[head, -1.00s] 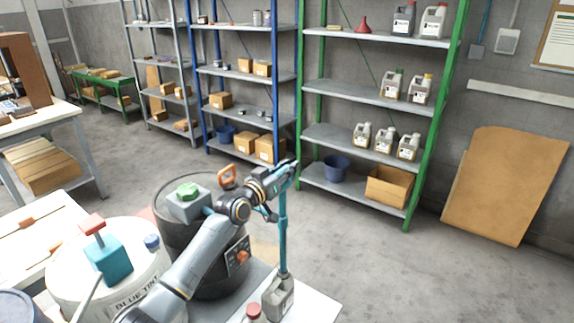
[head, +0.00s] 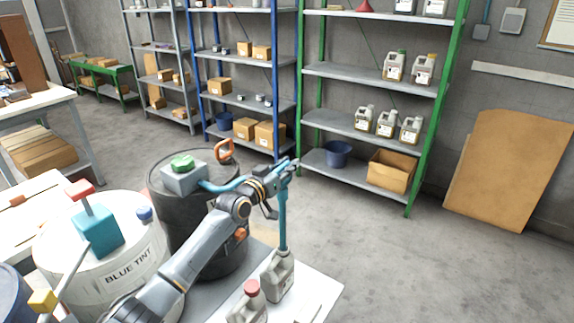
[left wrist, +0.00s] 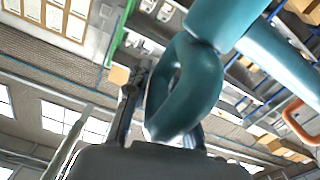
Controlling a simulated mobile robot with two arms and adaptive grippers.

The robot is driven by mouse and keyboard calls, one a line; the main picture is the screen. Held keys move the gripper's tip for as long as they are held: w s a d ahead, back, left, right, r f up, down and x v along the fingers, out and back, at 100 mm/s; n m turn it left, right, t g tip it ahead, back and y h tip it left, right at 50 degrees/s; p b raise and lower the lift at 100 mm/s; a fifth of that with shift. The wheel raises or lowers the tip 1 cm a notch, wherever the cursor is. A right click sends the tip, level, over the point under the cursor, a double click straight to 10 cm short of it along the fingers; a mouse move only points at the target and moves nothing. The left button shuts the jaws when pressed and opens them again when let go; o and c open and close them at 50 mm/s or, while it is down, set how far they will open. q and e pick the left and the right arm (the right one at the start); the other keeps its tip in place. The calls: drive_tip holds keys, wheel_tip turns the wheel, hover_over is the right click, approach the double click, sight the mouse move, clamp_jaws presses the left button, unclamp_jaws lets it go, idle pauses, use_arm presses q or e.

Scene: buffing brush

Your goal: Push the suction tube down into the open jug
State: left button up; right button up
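The teal suction tube (head: 282,220) stands nearly upright, its lower end at the neck of a grey jug (head: 279,277). The jug stands upright on a light grey top, near the lower middle of the head view. My left gripper (head: 279,187) is at the tube's upper part, above the jug, and appears shut on it. In the left wrist view the tube (left wrist: 205,85) bends in a thick loop close to the camera, between the fingers. How deep the tube's end sits in the jug is hidden. My right gripper is not in view.
A red-capped jug (head: 247,304) stands close to the grey jug. A dark drum (head: 180,215) with a grey, green-topped pump (head: 184,177) and a white "BLUE TINT" drum (head: 125,265) stand left. Shelves line the back; the floor (head: 390,265) at right is clear.

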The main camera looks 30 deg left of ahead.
use_arm(q)
drive_tip(key=o, duration=0.3)
drive_tip(key=shift+d+f, duration=0.15)
drive_tip(key=shift+f, duration=0.2)
drive_tip(key=shift+r, duration=0.15)
drive_tip(key=shift+s, duration=0.1)
drive_tip(key=s+a, duration=0.1)
drive_tip(key=s, duration=1)
drive_tip(key=shift+s+a, duration=0.35)
